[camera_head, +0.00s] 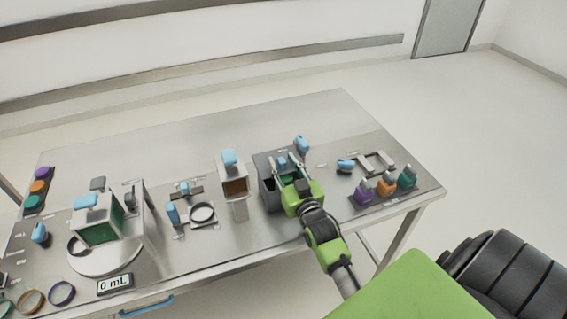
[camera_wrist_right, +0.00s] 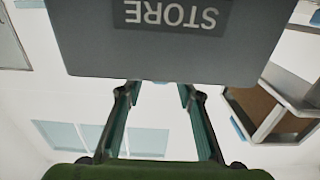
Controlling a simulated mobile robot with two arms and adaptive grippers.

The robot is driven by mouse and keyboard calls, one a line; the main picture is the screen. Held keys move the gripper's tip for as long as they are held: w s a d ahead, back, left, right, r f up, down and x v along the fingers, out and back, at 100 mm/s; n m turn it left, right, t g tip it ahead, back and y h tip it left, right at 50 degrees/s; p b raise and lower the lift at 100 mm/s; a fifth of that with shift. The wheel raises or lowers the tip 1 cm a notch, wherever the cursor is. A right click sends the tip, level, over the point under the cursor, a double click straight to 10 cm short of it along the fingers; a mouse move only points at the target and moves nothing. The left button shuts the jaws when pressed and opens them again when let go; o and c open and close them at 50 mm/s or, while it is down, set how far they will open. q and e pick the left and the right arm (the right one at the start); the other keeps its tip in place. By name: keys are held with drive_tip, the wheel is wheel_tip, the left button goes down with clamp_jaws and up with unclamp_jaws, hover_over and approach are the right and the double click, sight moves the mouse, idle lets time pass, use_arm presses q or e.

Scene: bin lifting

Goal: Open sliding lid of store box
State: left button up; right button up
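The dark grey store box (camera_head: 266,190) stands right of the middle of the table. In the right wrist view its grey face with the upside-down word STORE (camera_wrist_right: 165,45) fills the top. My right gripper (camera_head: 286,166) is over the box with its two fingers spread apart. A small blue piece (camera_head: 282,161) shows between the fingertips in the head view; contact cannot be made out. In the right wrist view the fingertips (camera_wrist_right: 158,88) reach the box's edge and their ends are partly hidden. The lid is largely covered by my gripper. My left gripper is not in view.
A white dispenser with a blue top (camera_head: 229,160) stands just left of the box. Purple, orange and teal-capped bottles (camera_head: 386,186) stand on a dark mat to the right. A green-windowed container (camera_head: 98,228) is at the left. The table's back middle is clear.

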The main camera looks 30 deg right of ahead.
sight(278, 153)
drive_tip(key=shift+c, duration=0.3)
clamp_jaws()
drive_tip(key=b+x, duration=0.1)
drive_tip(key=x, duration=0.3)
drive_tip(key=shift+w+b, duration=0.1)
drive_tip(key=shift+b, duration=0.25)
drive_tip(key=shift+w, duration=0.45)
drive_tip(key=shift+s, duration=0.1)
drive_tip(key=shift+o, duration=0.3)
unclamp_jaws()
